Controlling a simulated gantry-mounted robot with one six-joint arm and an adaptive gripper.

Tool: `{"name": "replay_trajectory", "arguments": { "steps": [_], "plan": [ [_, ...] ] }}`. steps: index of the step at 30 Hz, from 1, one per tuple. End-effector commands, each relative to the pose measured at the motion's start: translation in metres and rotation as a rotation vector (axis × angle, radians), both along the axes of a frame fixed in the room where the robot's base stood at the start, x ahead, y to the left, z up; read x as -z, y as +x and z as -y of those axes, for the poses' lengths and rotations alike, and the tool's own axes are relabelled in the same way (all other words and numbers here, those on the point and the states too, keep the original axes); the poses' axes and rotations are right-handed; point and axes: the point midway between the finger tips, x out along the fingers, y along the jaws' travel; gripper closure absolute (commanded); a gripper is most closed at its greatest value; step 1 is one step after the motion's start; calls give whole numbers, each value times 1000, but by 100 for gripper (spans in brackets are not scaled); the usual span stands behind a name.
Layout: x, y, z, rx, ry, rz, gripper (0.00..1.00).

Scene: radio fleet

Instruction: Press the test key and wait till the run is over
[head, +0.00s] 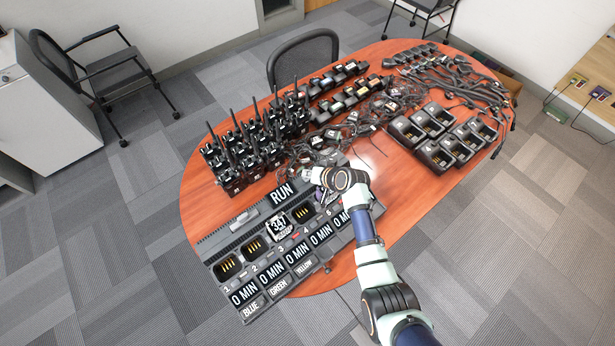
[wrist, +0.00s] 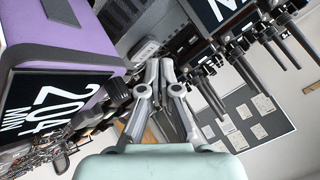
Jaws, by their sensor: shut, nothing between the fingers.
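The long grey battery tester (head: 205,246) lies along the near edge of the table. Its upper display (head: 282,194) reads RUN, and the visible bay displays (head: 272,273) read 0 MIN. A battery marked 347 (head: 279,226) sits in one bay. My gripper (wrist: 160,68) is shut and empty over the tester's right part. In the wrist view, a small pale key (wrist: 146,48) on the grey panel lies just beyond the fingertips; contact cannot be told. The arm hides part of the right bays.
Radios with upright antennas (head: 255,140) stand in rows behind the tester. Tangled cables (head: 355,120), black charger cups (head: 435,125) and more radios fill the back and right. Bare tabletop (head: 380,160) shows right of the arm.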

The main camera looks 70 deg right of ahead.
Motion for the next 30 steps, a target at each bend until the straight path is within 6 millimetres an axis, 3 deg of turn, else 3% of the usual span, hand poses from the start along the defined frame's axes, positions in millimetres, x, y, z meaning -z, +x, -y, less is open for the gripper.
{"name": "replay_trajectory", "arguments": {
  "steps": [16,30],
  "plan": [
    [-59,0,0,1,-1,0,100],
    [-60,0,0,0,0,0,100]
  ]
}}
